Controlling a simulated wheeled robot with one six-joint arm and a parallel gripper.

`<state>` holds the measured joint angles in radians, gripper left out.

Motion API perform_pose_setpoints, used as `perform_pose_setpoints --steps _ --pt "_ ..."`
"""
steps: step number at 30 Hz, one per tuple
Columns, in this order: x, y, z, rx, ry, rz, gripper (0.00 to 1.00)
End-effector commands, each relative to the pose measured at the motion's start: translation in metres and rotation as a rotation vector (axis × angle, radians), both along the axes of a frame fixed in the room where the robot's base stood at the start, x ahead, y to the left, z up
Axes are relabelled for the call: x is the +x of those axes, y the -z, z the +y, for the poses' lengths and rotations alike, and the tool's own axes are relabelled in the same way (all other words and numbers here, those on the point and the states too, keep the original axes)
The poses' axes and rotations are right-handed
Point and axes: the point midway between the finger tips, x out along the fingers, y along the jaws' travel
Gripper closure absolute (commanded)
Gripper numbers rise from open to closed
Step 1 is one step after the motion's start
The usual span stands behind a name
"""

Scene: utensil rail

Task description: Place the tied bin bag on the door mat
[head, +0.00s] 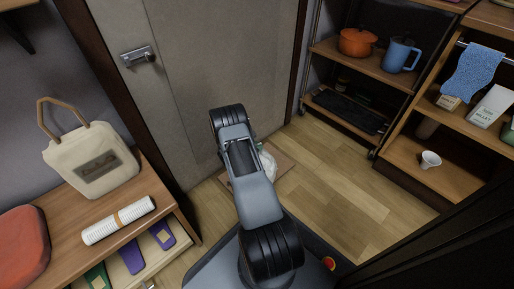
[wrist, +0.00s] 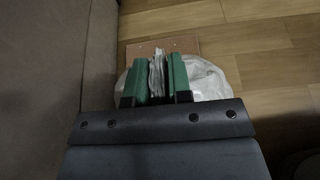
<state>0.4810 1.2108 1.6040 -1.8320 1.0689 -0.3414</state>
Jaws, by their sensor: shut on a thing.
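The tied bin bag (wrist: 206,79) is white, and my gripper (wrist: 158,72) is shut on its gathered top between green fingers in the wrist view. The bag's body bulges out on both sides below the fingers. The door mat (wrist: 185,46) is a tan rectangle showing beyond the bag. In the head view the mat (head: 284,162) lies on the floor in front of the door, and the bag (head: 268,166) is over it, mostly hidden behind my arm. I cannot tell whether the bag touches the mat.
A grey door (head: 190,90) with a lever handle stands just behind the mat. A bench (head: 165,204) with a cream tote bag (head: 92,160) and a rolled towel (head: 118,220) is at left. Shelves (head: 370,62) stand at right. The wooden floor (head: 335,185) between is clear.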

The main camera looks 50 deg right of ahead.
Motion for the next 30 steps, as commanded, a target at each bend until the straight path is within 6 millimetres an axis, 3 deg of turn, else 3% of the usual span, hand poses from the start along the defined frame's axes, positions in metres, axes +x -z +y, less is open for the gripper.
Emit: perform_pose_setpoints --steps 4,5,12,21,30 --pt "0.000 0.002 -0.001 -0.002 0.000 -0.001 1.00" --pt "-0.001 0.003 0.000 0.000 0.001 0.001 0.78" --pt "-0.001 0.003 0.000 0.000 0.001 0.000 0.55" --pt "0.000 -0.001 -0.001 0.000 0.001 -0.001 0.55" --pt "0.004 -0.023 0.045 0.001 -0.004 0.002 0.55"
